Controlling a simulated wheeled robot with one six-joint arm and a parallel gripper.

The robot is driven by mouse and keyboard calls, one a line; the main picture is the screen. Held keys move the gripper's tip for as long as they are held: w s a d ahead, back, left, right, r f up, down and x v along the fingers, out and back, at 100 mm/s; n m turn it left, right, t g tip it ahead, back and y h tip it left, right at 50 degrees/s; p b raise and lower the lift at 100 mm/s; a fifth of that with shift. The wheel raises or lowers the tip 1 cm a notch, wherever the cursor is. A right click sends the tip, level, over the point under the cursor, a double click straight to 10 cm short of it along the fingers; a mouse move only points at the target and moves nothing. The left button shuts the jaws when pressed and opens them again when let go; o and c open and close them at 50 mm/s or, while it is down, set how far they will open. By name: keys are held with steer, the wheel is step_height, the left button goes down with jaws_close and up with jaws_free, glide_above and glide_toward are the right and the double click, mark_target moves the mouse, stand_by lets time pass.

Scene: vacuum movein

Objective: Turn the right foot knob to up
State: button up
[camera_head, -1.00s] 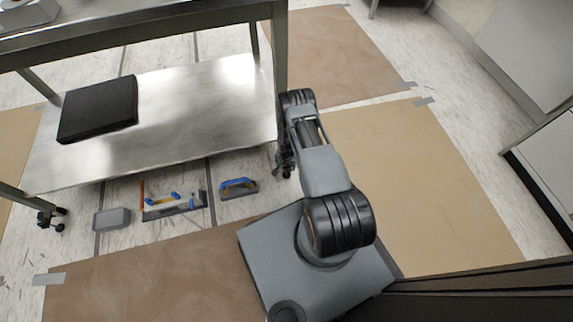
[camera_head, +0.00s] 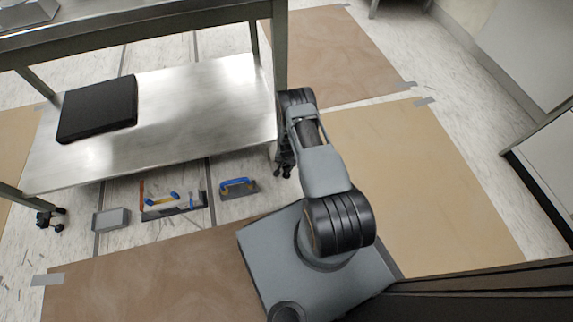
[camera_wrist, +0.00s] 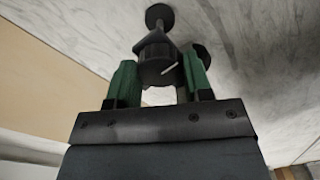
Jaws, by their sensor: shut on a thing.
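In the wrist view, the dark right foot knob (camera_wrist: 157,66) has a short white pointer line on its side, slanting up to the right. My gripper (camera_wrist: 160,78) has its green-padded fingers on either side of the knob and is shut on it. A dark stem and round disc show beyond the knob. In the head view, my gripper (camera_head: 286,166) is low beside the table's right front leg (camera_head: 279,60). That view is too small to show the knob's position, and my arm partly covers the foot.
The steel table's lower shelf (camera_head: 200,120) carries a black flat case (camera_head: 98,108). The left foot (camera_head: 48,218) stands at the far left. A grey block (camera_head: 111,219), a blue-handled trowel (camera_head: 238,187) and other tools (camera_head: 173,203) lie on the floor. Brown floor sheeting (camera_head: 420,180) at right is clear.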

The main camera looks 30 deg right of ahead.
steer(key=n+b, duration=0.2)
steer(key=n, duration=0.4)
steer(key=shift+f+n+b, duration=0.1)
steer(key=shift+n+b, duration=0.25)
steer(key=shift+n, duration=0.05)
steer(key=n+b, duration=0.1)
steer(key=n, duration=0.2)
steer(key=shift+n, duration=0.3)
steer(key=shift+n+b, duration=0.4)
steer(key=shift+n, duration=1.5)
steer(key=o, duration=0.9)
steer(key=shift+r, duration=0.2)
step_height(320, 180, up, 14)
steer(key=p, duration=0.6)
steer(key=shift+f, duration=0.2)
